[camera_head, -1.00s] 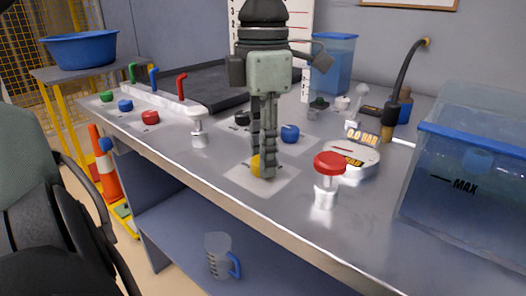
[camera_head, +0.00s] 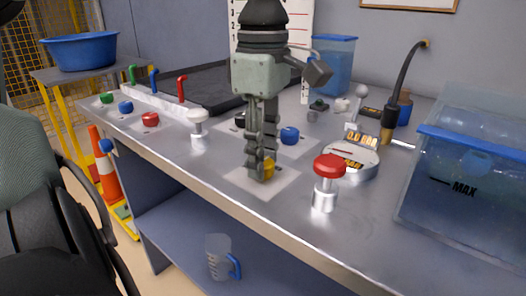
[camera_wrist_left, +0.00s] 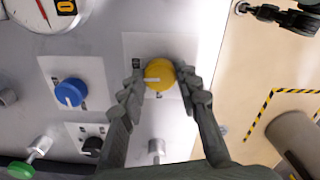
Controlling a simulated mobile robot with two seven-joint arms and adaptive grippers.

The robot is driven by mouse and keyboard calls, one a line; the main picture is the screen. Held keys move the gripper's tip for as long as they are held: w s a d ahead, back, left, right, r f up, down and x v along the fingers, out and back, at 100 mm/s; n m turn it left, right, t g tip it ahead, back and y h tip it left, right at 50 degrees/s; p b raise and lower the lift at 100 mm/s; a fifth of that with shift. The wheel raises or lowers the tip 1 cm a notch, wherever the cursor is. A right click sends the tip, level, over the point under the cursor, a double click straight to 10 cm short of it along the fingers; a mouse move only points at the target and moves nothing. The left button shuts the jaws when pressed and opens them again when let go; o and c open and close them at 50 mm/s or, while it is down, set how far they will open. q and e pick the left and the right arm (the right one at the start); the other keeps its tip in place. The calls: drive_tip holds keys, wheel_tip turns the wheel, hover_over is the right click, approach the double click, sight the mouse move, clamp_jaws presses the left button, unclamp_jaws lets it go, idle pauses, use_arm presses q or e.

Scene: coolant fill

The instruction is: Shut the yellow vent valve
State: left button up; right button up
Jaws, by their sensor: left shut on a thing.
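The yellow vent valve (camera_head: 268,168) is a round knob on a white square plate on the bench, partly hidden by my fingers in the head view. In the left wrist view the yellow knob (camera_wrist_left: 159,75) lies between my fingertips, its white pointer line lying crosswise toward the left finger. My left gripper (camera_head: 262,172) points straight down and is shut around the knob's sides; its fingers (camera_wrist_left: 160,82) flank it in the wrist view. A dark jointed part at the top right of the wrist view looks like my right gripper (camera_wrist_left: 275,14); its fingers are unclear.
A red-topped valve (camera_head: 328,178) stands close to the right, with a round gauge (camera_head: 352,158) behind it. A blue knob (camera_head: 289,135) is behind the gripper. A white-topped valve (camera_head: 198,128) stands left. A clear tank (camera_head: 465,200) fills the right side.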

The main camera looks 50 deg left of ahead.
idle(0.5)
use_arm(q)
drive_tip(key=o, duration=1.2)
drive_tip(key=shift+c, duration=0.2)
wheel_tip(320, 180, up, 12)
